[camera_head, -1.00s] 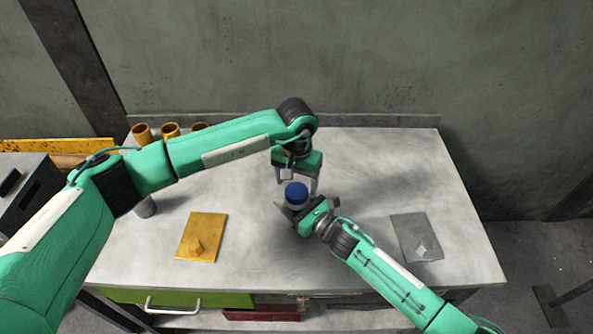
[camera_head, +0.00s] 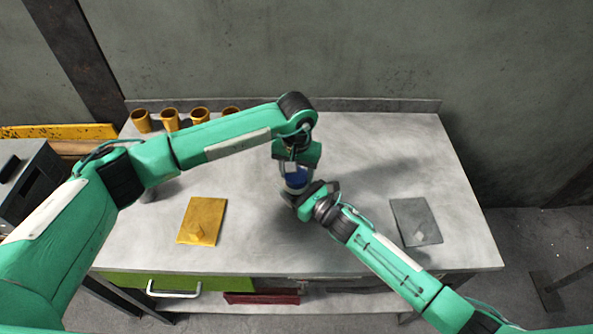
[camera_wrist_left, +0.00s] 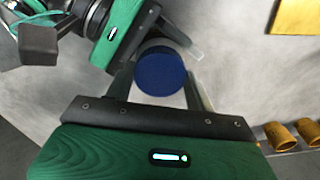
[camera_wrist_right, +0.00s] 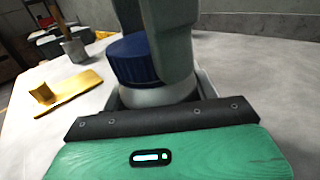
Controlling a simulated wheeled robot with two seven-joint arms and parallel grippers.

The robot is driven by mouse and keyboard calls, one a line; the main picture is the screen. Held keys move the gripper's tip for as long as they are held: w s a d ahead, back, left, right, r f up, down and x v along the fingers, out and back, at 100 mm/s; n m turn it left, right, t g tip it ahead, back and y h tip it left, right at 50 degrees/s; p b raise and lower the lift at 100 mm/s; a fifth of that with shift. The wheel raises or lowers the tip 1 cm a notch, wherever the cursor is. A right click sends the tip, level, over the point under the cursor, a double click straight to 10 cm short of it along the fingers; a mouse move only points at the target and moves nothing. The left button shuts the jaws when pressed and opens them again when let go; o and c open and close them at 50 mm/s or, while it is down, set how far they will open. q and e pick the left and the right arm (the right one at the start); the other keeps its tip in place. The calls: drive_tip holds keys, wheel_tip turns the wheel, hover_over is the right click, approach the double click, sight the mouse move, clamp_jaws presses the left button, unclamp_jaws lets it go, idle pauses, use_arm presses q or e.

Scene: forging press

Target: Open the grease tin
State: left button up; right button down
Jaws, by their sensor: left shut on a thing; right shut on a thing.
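The grease tin (camera_wrist_right: 150,95) is a pale round body under a blue lid (camera_wrist_right: 133,62), upright at the middle of the bench. My right gripper (camera_head: 298,200) comes from the right and is shut around the tin's body. My left gripper (camera_head: 294,178) points down from above, with its fingers on either side of the blue lid, shut on it. The lid shows as a dark blue disc between the fingers in the left wrist view (camera_wrist_left: 160,72). In the right wrist view a left finger covers part of the lid. The lid sits on the tin.
A yellow plate with a small block (camera_head: 203,220) lies left on the bench (camera_head: 260,240); a grey plate with a block (camera_head: 415,220) lies right. Several orange cups (camera_head: 170,118) stand along the back left. A green drawer (camera_head: 110,282) with a pale handle is below the front edge.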

use_arm(q)
drive_tip(key=n, duration=0.4)
drive_tip(key=shift+n, duration=0.3)
drive_tip(key=n, duration=0.7)
drive_tip(key=shift+n, duration=0.3)
drive_tip(key=n, duration=0.3)
use_arm(e)
drive_tip(key=shift+f, duration=0.1)
use_arm(q)
drive_tip(key=n, duration=0.8)
drive_tip(key=shift+r, duration=0.1)
drive_tip(key=n, duration=1.2)
drive_tip(key=shift+n, duration=0.4)
drive_tip(key=n, duration=0.4)
drive_tip(key=shift+n, duration=0.4)
drive_tip(key=n, duration=0.6)
drive_tip(key=shift+n, duration=0.3)
drive_tip(key=n, duration=0.5)
drive_tip(key=shift+r+n, duration=0.1)
drive_tip(key=shift+n, duration=0.2)
